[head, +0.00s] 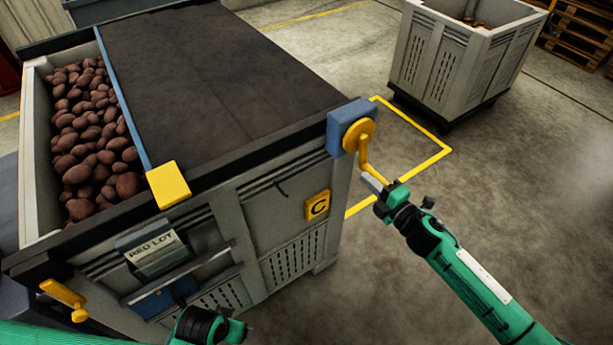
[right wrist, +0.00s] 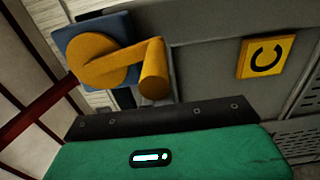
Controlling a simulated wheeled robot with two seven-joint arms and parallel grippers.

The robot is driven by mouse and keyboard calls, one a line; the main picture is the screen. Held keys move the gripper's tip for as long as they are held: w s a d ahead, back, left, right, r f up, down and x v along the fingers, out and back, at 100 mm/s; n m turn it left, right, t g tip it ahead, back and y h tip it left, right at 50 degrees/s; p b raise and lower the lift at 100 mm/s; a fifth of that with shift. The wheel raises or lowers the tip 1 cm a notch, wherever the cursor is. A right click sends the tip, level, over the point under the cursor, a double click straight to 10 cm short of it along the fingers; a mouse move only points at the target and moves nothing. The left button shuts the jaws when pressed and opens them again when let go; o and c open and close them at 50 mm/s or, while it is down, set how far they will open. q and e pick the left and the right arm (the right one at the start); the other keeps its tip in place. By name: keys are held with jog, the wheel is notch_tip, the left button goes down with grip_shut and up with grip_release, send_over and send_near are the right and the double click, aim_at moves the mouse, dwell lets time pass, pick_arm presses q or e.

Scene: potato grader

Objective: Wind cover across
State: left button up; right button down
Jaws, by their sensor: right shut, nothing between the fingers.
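A grey crate (head: 292,215) holds red-brown potatoes (head: 95,135). A dark cover (head: 205,75) lies over the crate's right and middle part, leaving potatoes open at the left. Its leading edge is a blue bar (head: 122,98) with a yellow block (head: 168,184) at the near end. A yellow crank (head: 360,135) sits on a blue housing (head: 341,126) at the near right corner; its arm and handle also show in the right wrist view (right wrist: 153,75). My right gripper (head: 377,187) is shut and empty, close to the handle's lower end. My left gripper (head: 240,330) is low in front of the crate, its fingers unclear.
A yellow handle (head: 65,299) projects at the near left corner. A "RED LOT" card holder (head: 153,253) and a yellow C plate (head: 317,205) are on the front. Another grey bin (head: 455,60) stands at the back right. Floor at the right is clear, with yellow lines.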

jog(key=w+d+r+p, duration=0.5)
jog(key=r+p, duration=0.4)
jog(key=r, duration=0.2)
jog(key=shift+d+r+p, duration=0.3)
jog(key=shift+d+p, duration=0.05)
jog(key=shift+d, duration=0.4)
dwell(0.3)
